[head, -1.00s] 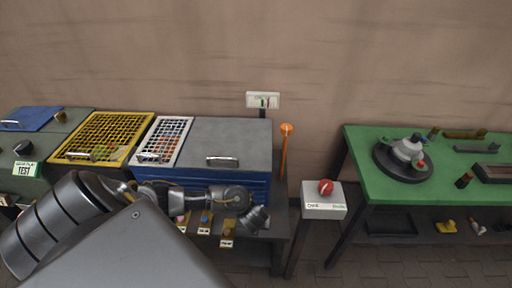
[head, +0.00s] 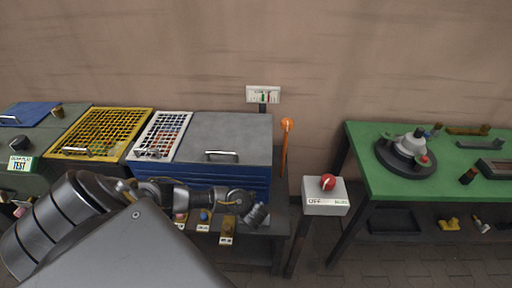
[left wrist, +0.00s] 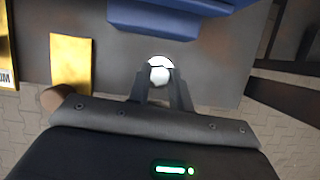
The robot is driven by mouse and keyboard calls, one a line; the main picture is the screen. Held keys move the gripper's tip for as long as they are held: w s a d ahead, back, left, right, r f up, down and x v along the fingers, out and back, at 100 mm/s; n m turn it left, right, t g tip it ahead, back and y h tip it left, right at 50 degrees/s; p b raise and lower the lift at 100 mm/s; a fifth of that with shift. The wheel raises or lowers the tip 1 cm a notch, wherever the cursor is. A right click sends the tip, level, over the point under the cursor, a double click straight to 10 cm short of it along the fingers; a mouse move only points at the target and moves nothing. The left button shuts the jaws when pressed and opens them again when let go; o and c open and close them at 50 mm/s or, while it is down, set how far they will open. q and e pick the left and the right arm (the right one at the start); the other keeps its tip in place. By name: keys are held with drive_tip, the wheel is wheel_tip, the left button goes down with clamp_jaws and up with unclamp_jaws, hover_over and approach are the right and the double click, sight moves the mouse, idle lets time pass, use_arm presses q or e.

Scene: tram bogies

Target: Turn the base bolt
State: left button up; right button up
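My left gripper (head: 257,215) is over the front of the dark bench, just below the blue cabinet (head: 235,182). In the left wrist view its two dark fingers (left wrist: 160,78) point away from the camera, with a gap between them. A bright white round head (left wrist: 160,69) shows at the fingertips, partly covered by them. It may be the base bolt, but no label shows; contact is unclear. The grey surface (left wrist: 215,70) lies around it. In the head view the bolt cannot be made out. My right gripper is in neither view.
A yellow tag plate (left wrist: 71,65) is left of the fingers. The cabinet's blue edge (left wrist: 170,18) is close beyond. In the head view, a pedestal box (head: 325,197) with a red knob (head: 328,182) stands right of the gripper. A green table (head: 375,185) is farther right.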

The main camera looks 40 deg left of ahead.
use_arm(q)
clamp_jaws()
drive_tip(key=n+p, duration=0.2)
drive_tip(key=n+g+p, duration=0.1)
drive_tip(key=shift+d+r+y, duration=0.15)
drive_tip(key=shift+r+y, duration=0.1)
drive_tip(key=shift+y, duration=0.15)
drive_tip(key=n+g+p, duration=0.1)
drive_tip(key=n+p, duration=0.1)
drive_tip(key=n, duration=0.1)
drive_tip(key=shift+y, duration=0.3)
drive_tip(key=n+g+p, duration=0.1)
drive_tip(key=n+p, duration=0.1)
drive_tip(key=shift+w+f+n, duration=0.1)
drive_tip(key=shift+w+n, duration=0.05)
drive_tip(key=shift+n, duration=0.15)
drive_tip(key=n, duration=0.2)
drive_tip(key=n+g+p, duration=0.1)
drive_tip(key=n, duration=0.1)
drive_tip(key=shift+w+f+n+g, duration=0.1)
drive_tip(key=shift+n+g, duration=0.2)
drive_tip(key=shift+w+n+g+p, duration=0.1)
drive_tip(key=shift+n+g+p, duration=0.6)
drive_tip(key=shift+n, duration=1.6)
drive_tip(key=shift+g, duration=0.3)
